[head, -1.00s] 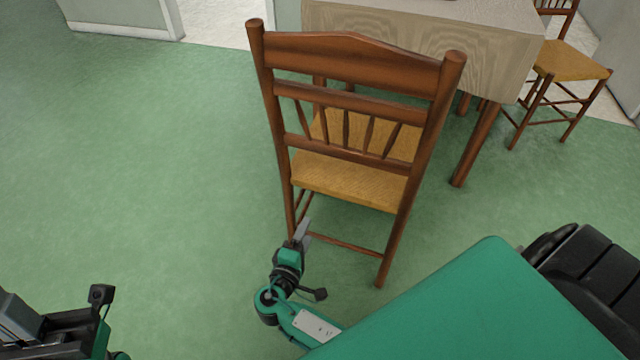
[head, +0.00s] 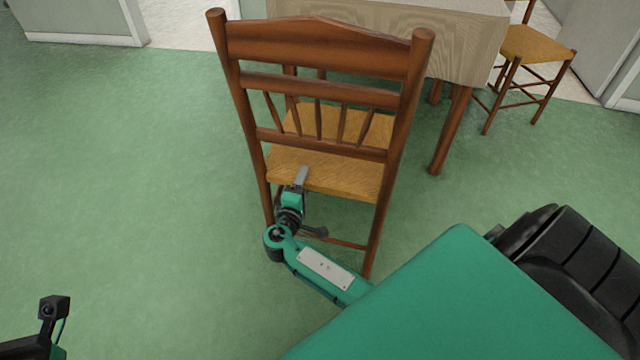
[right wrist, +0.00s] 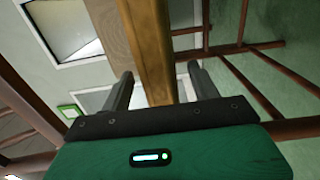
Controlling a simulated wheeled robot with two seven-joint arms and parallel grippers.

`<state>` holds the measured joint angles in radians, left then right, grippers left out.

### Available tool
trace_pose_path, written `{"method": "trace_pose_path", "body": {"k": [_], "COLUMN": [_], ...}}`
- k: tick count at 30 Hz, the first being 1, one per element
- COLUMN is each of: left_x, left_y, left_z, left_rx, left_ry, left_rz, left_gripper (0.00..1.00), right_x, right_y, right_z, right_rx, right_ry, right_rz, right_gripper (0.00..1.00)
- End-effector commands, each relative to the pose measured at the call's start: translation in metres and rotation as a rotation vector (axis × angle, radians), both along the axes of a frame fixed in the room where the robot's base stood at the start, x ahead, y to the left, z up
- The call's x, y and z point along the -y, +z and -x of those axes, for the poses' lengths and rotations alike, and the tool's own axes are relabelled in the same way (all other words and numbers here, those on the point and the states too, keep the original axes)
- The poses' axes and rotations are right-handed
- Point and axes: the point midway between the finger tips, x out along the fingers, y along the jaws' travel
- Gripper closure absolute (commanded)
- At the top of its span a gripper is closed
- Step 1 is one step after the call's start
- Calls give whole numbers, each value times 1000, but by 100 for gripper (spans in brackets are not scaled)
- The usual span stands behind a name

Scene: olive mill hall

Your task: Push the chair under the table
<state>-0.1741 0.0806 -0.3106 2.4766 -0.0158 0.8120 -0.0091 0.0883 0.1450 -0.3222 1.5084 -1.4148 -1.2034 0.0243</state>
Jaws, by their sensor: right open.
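The wooden chair (head: 322,52) stands upright with its slatted back towards me and its tan seat (head: 335,172) towards the table (head: 462,42). The seat's far part lies close to the table's near side; the chair back hides how far it reaches under. My right gripper (head: 301,176) is open at the seat's rear edge, low behind the chair back. In the right wrist view, a yellow-brown bar of the seat (right wrist: 150,45) lies between the spread fingers (right wrist: 160,88); I cannot tell if they touch it. Only part of my left wrist shows at the lower left, without its jaws.
A second chair (head: 535,46) stands to the right of the table, with a table leg (head: 452,130) between it and the near chair. Green floor (head: 120,180) is clear on the left. Pale walls and cabinets border the back.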

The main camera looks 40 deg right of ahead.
Motion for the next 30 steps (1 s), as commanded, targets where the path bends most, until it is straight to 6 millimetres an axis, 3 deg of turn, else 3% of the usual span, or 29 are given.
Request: {"method": "trace_pose_path", "body": {"k": [10,20,30], "left_x": [0,0,0], "left_y": [1,0,-3], "left_z": [0,0,0], "left_rx": [4,4,3], "left_ry": [0,-1,-1], "left_rz": [1,1,1], "left_gripper": [100,100,100], "right_x": [4,4,4], "right_y": [1,0,-3], "right_z": [-4,-3,-3], "right_rx": [1,1,0], "right_ry": [0,1,1], "right_rz": [-1,-1,-1], "right_gripper": [38,100,100]}}
